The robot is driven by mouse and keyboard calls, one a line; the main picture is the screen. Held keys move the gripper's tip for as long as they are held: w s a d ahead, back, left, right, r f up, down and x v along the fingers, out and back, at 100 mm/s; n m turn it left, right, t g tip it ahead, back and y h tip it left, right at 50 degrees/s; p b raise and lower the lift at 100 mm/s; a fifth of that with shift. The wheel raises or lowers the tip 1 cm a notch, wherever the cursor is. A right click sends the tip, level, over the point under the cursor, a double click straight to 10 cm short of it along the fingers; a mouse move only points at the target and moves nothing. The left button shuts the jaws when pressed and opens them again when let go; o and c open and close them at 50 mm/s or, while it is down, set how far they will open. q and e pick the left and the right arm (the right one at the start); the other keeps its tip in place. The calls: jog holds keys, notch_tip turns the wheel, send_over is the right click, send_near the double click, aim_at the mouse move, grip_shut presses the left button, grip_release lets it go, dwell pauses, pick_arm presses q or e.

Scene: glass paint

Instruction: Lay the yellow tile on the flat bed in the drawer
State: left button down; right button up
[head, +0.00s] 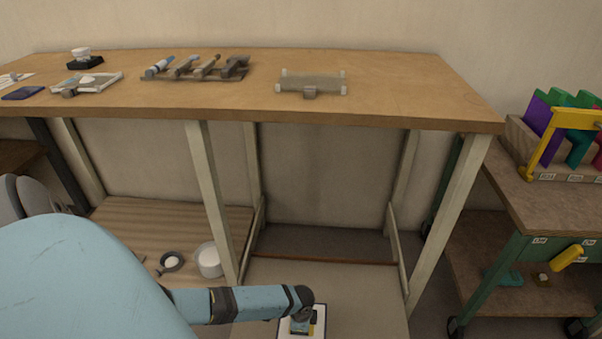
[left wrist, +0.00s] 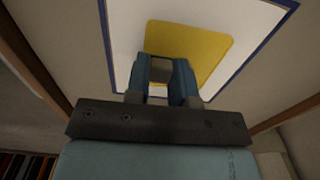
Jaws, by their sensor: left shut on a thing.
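The yellow tile (left wrist: 208,48) shows in the left wrist view, flat over the white bed (left wrist: 122,58) with its blue edge. The fingers and my wrist hide part of the tile. I cannot tell whether the tile touches the bed. The bed lies in the grey drawer (head: 362,303). My right gripper is in neither view.
Bench legs (head: 212,190) flank the drawer. A white pot (head: 208,260) stands at left. A cart with coloured pieces (head: 560,190) is at right.

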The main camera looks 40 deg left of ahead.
pick_arm(q)
jog(key=c, duration=0.9)
grip_release()
jog(key=shift+r+p, duration=0.6)
jog(key=shift+r, duration=0.25)
notch_tip(320, 180, up, 2)
jog(key=shift+r+p, duration=0.1)
jog(key=shift+p, duration=0.55)
notch_tip(320, 180, up, 10)
jog(key=p, duration=0.4)
jog(key=shift+p, duration=0.3)
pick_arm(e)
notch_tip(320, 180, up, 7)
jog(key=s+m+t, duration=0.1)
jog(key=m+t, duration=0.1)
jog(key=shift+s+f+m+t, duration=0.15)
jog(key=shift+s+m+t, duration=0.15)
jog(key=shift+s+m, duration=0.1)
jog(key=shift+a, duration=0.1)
